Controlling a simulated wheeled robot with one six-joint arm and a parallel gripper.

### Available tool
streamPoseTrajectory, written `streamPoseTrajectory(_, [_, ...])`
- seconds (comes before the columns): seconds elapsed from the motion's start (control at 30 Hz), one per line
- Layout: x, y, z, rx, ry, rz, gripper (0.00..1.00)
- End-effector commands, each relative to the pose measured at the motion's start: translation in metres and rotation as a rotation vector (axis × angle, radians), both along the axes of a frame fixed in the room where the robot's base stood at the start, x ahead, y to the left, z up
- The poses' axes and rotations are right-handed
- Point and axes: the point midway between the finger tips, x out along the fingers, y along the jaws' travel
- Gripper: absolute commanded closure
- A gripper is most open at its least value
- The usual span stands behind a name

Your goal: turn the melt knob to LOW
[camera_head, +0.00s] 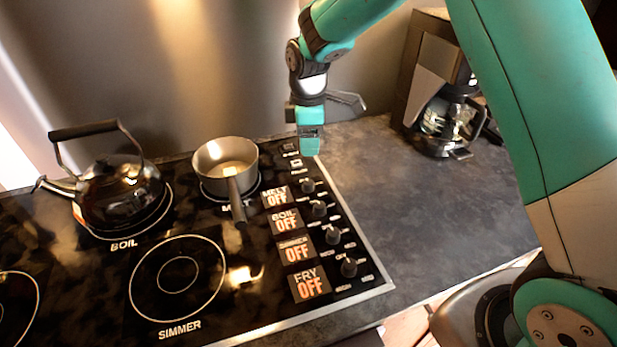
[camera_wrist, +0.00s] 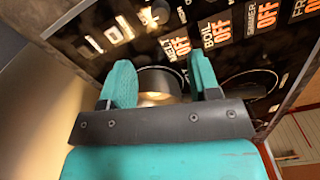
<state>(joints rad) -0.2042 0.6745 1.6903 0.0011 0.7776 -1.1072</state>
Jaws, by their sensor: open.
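The melt knob (camera_head: 308,185) is the farthest of a column of dark knobs along the right edge of the black cooktop. The melt display (camera_head: 274,197) beside it reads OFF; it also shows in the wrist view (camera_wrist: 176,45). My gripper (camera_head: 310,150) points down near the back right corner of the cooktop, behind the melt knob and apart from it. In the wrist view, my gripper (camera_wrist: 162,82) has its two teal fingers spread, with nothing held between them. I cannot pick out the melt knob's pointer direction.
A black kettle (camera_head: 122,195) sits on the boil burner. The other knobs (camera_head: 333,235) run nearer the front. A coffee maker (camera_head: 440,90) stands back right; the grey counter (camera_head: 420,215) is clear.

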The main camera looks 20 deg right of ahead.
Motion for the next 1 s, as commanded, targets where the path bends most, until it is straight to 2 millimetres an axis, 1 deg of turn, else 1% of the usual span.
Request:
streamPoseTrajectory(0.1, [-0.001, 0.000, -0.026, -0.001, 0.005, -0.001, 0.44])
streamPoseTrajectory(0.3, [-0.002, 0.000, -0.072, -0.001, 0.005, -0.001, 0.44])
streamPoseTrajectory(0.5, [-0.001, 0.000, -0.107, 0.000, 0.003, -0.001, 0.44])
streamPoseTrajectory(0.6, [0.000, 0.000, -0.117, 0.001, 0.001, -0.001, 0.44])
streamPoseTrajectory(0.7, [-0.001, 0.000, -0.123, 0.001, 0.001, -0.001, 0.44])
streamPoseTrajectory(1.0, [0.000, 0.000, -0.125, 0.001, 0.000, -0.001, 0.44])
